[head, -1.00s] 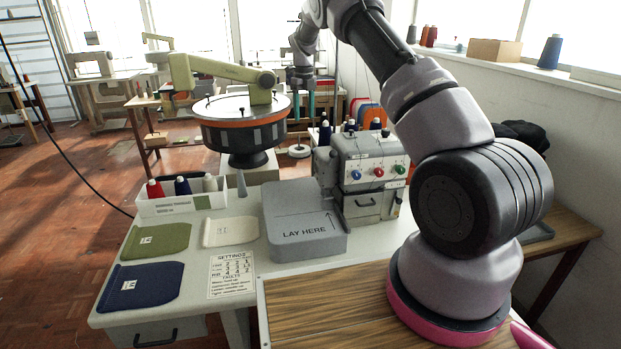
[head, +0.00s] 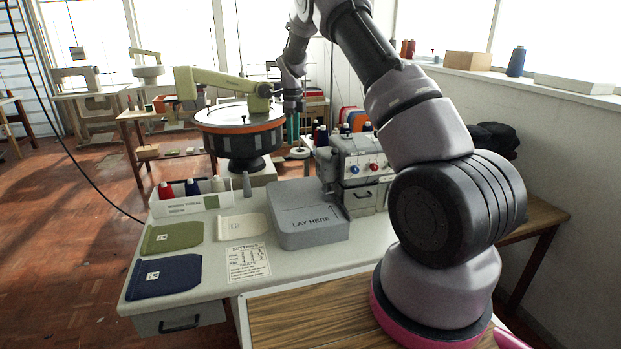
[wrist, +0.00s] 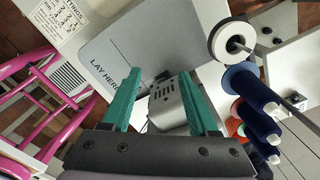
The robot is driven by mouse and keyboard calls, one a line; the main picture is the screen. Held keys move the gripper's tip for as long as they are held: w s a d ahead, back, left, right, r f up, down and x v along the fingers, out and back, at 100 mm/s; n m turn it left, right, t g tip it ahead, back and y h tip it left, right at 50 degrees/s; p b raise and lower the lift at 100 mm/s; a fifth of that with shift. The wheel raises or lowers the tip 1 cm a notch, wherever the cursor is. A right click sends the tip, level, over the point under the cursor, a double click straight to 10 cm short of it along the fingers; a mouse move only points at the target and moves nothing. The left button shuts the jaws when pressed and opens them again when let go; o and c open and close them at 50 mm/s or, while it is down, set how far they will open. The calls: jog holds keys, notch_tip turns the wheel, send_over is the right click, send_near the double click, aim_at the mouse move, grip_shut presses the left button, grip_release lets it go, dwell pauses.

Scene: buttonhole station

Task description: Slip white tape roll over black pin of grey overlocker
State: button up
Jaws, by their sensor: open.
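The white tape roll (wrist: 219,48) is a ring at the upper right of the wrist view, with a dark pin (wrist: 275,85) rising out of its hole. The roll is around the pin, near its lower end. In the head view the roll (head: 299,153) sits left of the grey overlocker (head: 357,165). The overlocker's grey body (wrist: 172,104) shows between my fingers in the wrist view. My gripper (wrist: 160,72) has its two green fingers apart and nothing between them. In the head view my gripper (head: 293,138) hangs just above the roll, apart from it.
Several blue thread cones (wrist: 258,98) stand close right of my fingers. The grey LAY HERE block (head: 310,232) lies in front of the overlocker. Pouches and a white thread box (head: 190,206) occupy the table's left. A round turntable machine (head: 240,125) stands behind.

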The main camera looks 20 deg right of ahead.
jog(key=s+d+f+n, duration=0.1)
jog(key=s+f+n, duration=0.3)
jog(key=s+n, duration=0.4)
jog(key=s+d+f+n, duration=0.2)
jog(key=s+f+n, duration=0.1)
jog(key=s+n, duration=0.5)
jog(key=shift+f+n, duration=0.35)
jog(key=shift+n, duration=1.45)
jog(key=shift+d+r, duration=0.1)
jog(key=s+r+t, duration=0.2)
jog(key=s+r, duration=0.2)
jog(key=r, duration=0.7)
jog(key=s+r+t, duration=0.1)
jog(key=s+r, duration=0.3)
jog(key=r, duration=0.6)
jog(key=s+a+r+t+y, duration=0.1)
jog(key=s+r+t, duration=0.1)
jog(key=s+r, duration=0.4)
jog(key=s+a+r+n+t+y, duration=0.1)
jog(key=s+r, duration=0.5)
jog(key=s, duration=0.8)
jog(key=shift+s+a+r+t, duration=0.25)
jog(key=shift+a+t, duration=0.15)
jog(key=shift+t, duration=0.2)
